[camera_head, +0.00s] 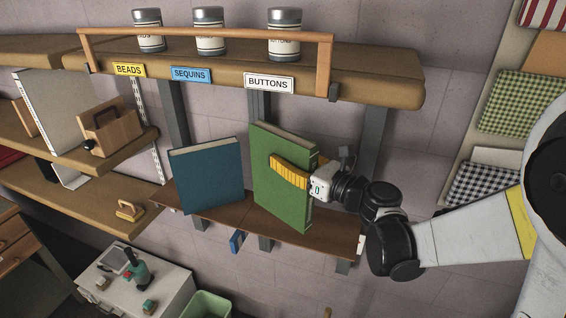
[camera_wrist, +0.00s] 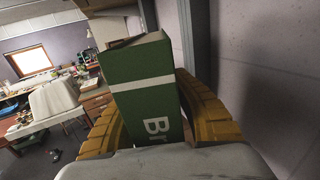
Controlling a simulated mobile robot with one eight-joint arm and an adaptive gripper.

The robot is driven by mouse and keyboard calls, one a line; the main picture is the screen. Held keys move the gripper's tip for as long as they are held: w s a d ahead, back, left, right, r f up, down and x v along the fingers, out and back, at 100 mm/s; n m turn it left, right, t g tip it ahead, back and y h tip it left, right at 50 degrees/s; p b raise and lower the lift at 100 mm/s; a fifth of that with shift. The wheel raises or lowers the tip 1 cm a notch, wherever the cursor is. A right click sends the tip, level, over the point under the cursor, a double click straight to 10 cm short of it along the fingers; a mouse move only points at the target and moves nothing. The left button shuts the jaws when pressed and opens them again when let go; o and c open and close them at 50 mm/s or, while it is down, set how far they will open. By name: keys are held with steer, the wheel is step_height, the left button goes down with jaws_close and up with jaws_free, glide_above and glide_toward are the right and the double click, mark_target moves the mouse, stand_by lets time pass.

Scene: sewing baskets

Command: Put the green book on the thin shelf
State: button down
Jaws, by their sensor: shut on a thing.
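The green book (camera_head: 284,190) is upright, slightly tilted, over the right part of the thin brown shelf (camera_head: 228,217) in the head view. I cannot tell whether its bottom edge touches the shelf. My gripper (camera_head: 290,172) comes from the right, with a yellow finger across the book's cover. In the wrist view, the book's spine (camera_wrist: 143,95) with a white band and white lettering sits between the yellow fingers. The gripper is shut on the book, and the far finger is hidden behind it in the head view.
A blue book (camera_head: 207,177) stands on the thin shelf left of the green one. A thick wooden shelf (camera_head: 385,92) with jars and labels BEADS, SEQUINS and BUTTONS hangs above. A dark bracket (camera_head: 374,140) stands behind my gripper. A white cabinet (camera_head: 165,290) is below left.

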steer(key=shift+w+d+f, duration=0.1)
steer(key=shift+w+f, duration=0.25)
steer(key=shift+w, duration=0.2)
steer(key=shift+w+f, duration=0.35)
steer(key=shift+w, duration=0.2)
steer(key=shift+f+b, duration=0.4)
steer(key=shift+f, duration=1.5)
steer(key=shift+s, duration=0.1)
steer(key=shift+f, duration=0.2)
steer(key=c, duration=1.2)
jaws_free()
steer(key=shift+r, duration=0.1)
